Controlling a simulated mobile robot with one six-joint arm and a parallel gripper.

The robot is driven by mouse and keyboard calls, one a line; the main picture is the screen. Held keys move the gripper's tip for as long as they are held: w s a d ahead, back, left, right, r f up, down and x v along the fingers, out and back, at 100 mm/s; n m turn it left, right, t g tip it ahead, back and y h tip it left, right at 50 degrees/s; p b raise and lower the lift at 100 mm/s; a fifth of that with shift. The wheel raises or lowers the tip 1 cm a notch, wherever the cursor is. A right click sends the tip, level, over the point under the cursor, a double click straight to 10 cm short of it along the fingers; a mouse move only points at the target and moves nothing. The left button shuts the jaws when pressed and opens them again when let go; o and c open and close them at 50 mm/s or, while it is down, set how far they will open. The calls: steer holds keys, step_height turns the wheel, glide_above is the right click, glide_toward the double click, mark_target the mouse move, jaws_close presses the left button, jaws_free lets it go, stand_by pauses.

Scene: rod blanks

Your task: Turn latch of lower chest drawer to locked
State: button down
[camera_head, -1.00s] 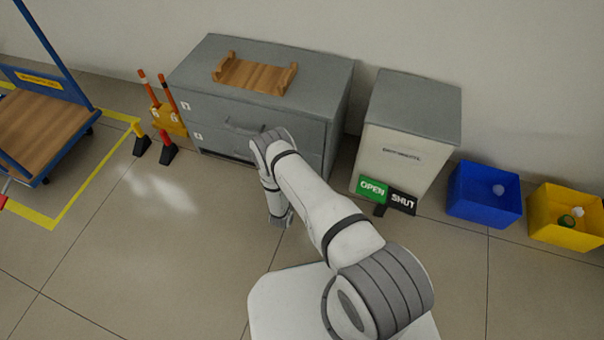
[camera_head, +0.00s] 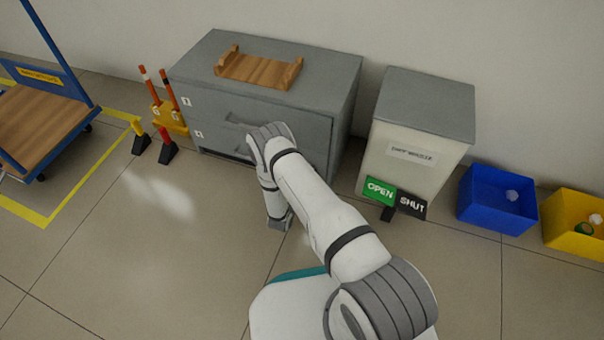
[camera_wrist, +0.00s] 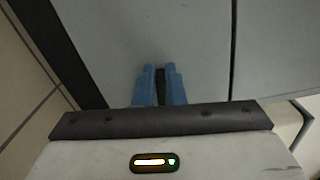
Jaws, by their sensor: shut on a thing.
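The grey chest (camera_head: 330,72) stands against the wall with two drawers, one above the other. The lower drawer front (camera_head: 215,138) is partly covered by my arm. In the wrist view, my gripper (camera_wrist: 160,70) is up against a grey front panel (camera_wrist: 200,60). Its two blue fingers are shut on a narrow dark piece (camera_wrist: 160,88), which appears to be the latch. The fingers hide most of it, and I cannot tell its turn position. In the head view my arm hides the gripper and the latch.
A wooden tray (camera_head: 255,72) lies on the chest. To the right stand a pale cabinet (camera_head: 405,160), OPEN and SHUT signs (camera_head: 396,198), a blue bin (camera_head: 495,200) and a yellow bin (camera_head: 575,222). A trolley (camera_head: 40,120) is at left. The floor in front is clear.

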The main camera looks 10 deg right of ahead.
steer(key=shift+a+f+n+b, duration=0.15)
steer(key=shift+n+b, duration=0.15)
steer(key=shift+n, duration=0.5)
steer(key=c, duration=1.5)
jaws_free()
steer(key=p+v, duration=0.3)
steer(key=v, duration=0.4)
steer(key=shift+s, duration=0.3)
